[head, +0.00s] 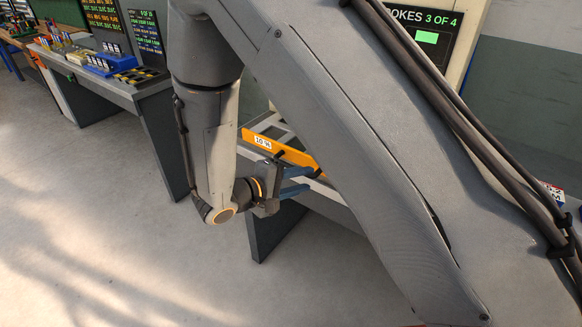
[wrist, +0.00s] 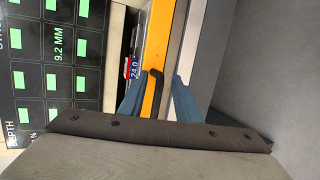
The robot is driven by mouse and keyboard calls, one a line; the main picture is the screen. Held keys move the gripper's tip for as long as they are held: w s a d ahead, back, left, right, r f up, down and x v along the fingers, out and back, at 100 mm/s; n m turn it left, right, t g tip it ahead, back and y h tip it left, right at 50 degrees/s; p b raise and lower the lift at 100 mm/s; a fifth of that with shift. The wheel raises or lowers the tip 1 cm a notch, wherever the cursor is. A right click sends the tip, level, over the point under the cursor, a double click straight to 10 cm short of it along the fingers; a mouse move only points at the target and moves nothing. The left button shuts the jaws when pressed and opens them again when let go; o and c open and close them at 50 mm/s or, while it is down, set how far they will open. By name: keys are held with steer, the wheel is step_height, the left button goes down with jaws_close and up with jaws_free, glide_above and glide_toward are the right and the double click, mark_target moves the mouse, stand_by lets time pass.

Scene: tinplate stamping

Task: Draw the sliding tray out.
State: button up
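The sliding tray has an orange front (head: 284,152) with a white label in the head view. The same orange front (wrist: 180,30) runs up the middle of the wrist view. Its dark bar handle (wrist: 153,92) shows against the orange. My gripper (head: 305,180) is at the tray front, with two blue fingers pointing toward it. In the wrist view my gripper (wrist: 160,95) is open, with a finger on each side of the handle. A gap shows between the handle and the right finger. Contact with the left finger is unclear. My arm hides the tray's right part in the head view.
The tray sits at a grey bench (head: 330,203). A dark board with green marks (wrist: 58,65) stands at the left of the wrist view. Another bench (head: 125,88) with coloured bins stands at the back left. The floor in front is clear.

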steer(key=w+a+n+t+y, duration=0.1)
steer(key=w+a+t, duration=0.15)
steer(key=a, duration=0.45)
steer(key=shift+t, duration=0.45)
steer(key=shift+f+p+x, duration=0.1)
steer(key=shift+p+x, duration=0.6)
steer(key=shift+x, duration=1.15)
steer(key=shift+f+p+x, duration=0.15)
steer(key=shift+p+x, duration=0.5)
steer(key=shift+x, duration=1.2)
steer(key=shift+s+d, duration=0.15)
jaws_close()
